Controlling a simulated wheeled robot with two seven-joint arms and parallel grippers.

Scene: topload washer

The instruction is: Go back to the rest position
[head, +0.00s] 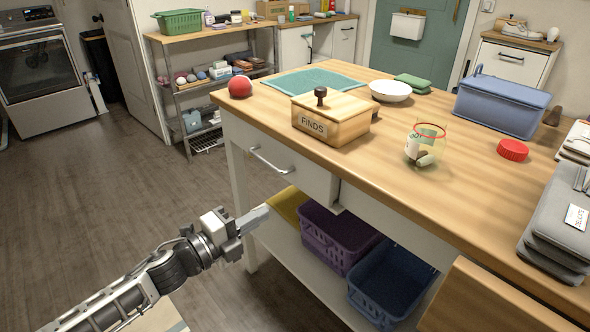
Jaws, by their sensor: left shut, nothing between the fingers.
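My left arm comes in from the lower left. My left gripper (254,218) is shut and empty. In the picture it lies below the drawer front of the wooden-topped table (470,190), by the lower shelf's left end. I cannot tell whether it touches anything. My right gripper is not in view.
On the table are a wooden FINDS box (331,121), red ball (240,87), white bowl (390,91), glass jar (426,146), red lid (512,150) and blue box (501,104). Purple (339,236) and blue baskets (390,282) sit below. The floor (90,190) at left is clear.

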